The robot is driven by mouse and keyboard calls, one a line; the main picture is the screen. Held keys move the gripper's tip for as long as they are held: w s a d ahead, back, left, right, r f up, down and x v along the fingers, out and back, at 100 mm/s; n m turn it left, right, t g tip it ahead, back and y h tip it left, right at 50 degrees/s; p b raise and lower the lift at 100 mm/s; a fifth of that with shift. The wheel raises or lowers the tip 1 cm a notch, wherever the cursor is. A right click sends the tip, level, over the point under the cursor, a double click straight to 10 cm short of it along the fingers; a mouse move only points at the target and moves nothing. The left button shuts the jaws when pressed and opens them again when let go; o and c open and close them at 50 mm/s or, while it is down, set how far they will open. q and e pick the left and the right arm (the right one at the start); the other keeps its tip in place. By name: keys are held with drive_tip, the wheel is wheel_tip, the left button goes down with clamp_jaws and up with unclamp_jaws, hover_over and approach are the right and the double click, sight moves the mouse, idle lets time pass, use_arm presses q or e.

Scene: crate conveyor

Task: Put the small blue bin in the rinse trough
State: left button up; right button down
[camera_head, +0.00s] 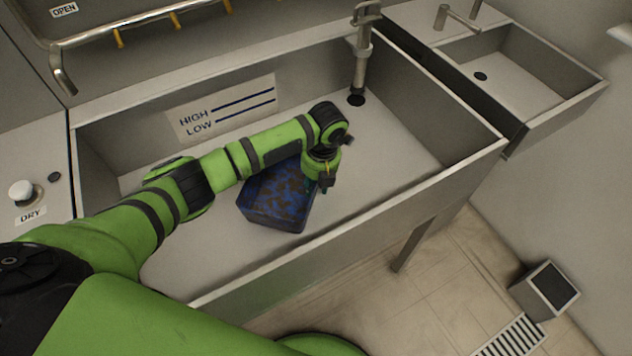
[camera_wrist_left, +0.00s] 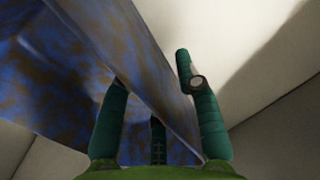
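The small blue bin (camera_head: 279,205), mottled with brown stains, is inside the large grey trough (camera_head: 408,196), near its front wall. I cannot tell whether it rests fully on the trough floor. My left gripper (camera_head: 322,186) is at the bin's right edge. In the left wrist view, the bin (camera_wrist_left: 60,75) fills the upper left, and its wall runs between the green fingers of the left gripper (camera_wrist_left: 155,100). The fingers look spread, one on each side of the wall, without a clear squeeze. My right gripper is not in view.
A tap (camera_head: 361,60) stands over a drain at the trough's back right. A smaller sink (camera_head: 540,82) is at the upper right. A rail (camera_head: 150,22) runs along the back left. A DRY button (camera_head: 21,191) is at the left. The trough floor right of the bin is clear.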

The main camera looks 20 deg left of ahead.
use_arm(q)
wheel_tip(320, 180, up, 12)
drive_tip(key=d, duration=0.1)
drive_tip(key=shift+r, duration=0.15)
idle(0.4)
drive_tip(key=shift+d, duration=0.1)
